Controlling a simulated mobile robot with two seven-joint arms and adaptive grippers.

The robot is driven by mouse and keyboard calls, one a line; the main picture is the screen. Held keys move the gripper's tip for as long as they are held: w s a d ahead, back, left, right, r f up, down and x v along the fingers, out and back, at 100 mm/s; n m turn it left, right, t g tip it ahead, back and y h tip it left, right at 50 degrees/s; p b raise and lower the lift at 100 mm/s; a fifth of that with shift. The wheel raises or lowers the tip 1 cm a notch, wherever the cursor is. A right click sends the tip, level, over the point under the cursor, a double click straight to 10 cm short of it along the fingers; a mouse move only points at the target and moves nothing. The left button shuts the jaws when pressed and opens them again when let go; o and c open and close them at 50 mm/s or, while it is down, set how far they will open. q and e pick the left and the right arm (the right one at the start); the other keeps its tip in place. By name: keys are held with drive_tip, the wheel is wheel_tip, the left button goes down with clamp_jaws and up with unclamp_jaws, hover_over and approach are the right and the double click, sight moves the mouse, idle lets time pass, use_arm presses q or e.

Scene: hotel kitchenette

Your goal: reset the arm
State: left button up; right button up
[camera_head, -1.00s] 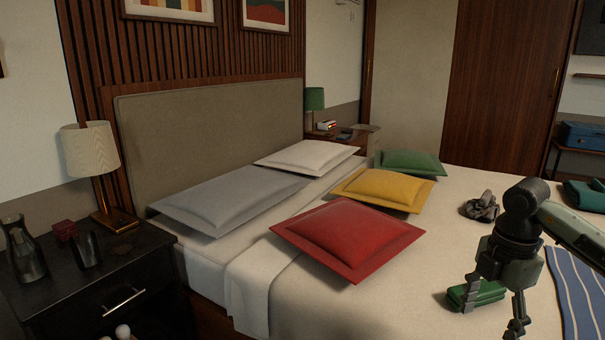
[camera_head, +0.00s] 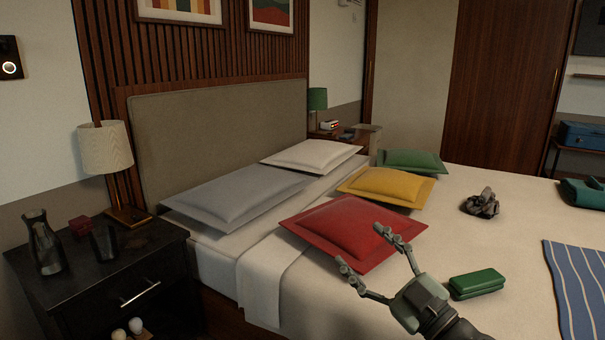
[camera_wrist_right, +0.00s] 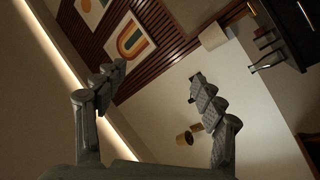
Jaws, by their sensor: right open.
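My right gripper (camera_head: 368,257) is open and empty in the head view. Its fingers point up and left, in front of the red pillow (camera_head: 345,232) in the picture. In the right wrist view the two spread fingers of the right gripper (camera_wrist_right: 158,88) have nothing between them. Behind them that view shows the wall with a framed picture (camera_wrist_right: 131,48) and slats, tilted. My left gripper is not in view.
A green case (camera_head: 478,283) lies on the bed, right of my gripper in the picture. Grey, white, yellow and green pillows lie farther back. A dark crumpled item (camera_head: 481,204) and a striped blue cloth (camera_head: 578,285) are to the right. A nightstand (camera_head: 100,290) stands at the left.

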drive_tip(key=s+d+f+m+g+h, duration=0.2)
drive_tip(key=d+f+m+h, duration=0.45)
drive_tip(key=f, duration=0.35)
drive_tip(key=s+d+f+m+g+h, duration=0.1)
drive_tip(key=s+d+f+m+h, duration=0.3)
drive_tip(key=d+f+h, duration=0.55)
drive_tip(key=s+f+m+g+y, duration=0.1)
drive_tip(key=s+f+g+y, duration=0.1)
drive_tip(key=s+f+g, duration=0.8)
drive_tip(key=s+f, duration=0.9)
drive_tip(key=s, duration=0.2)
drive_tip(key=shift+f+m+g, duration=0.15)
drive_tip(key=shift+m+g, duration=0.15)
drive_tip(key=shift+m, duration=0.05)
drive_tip(key=shift+w, duration=0.1)
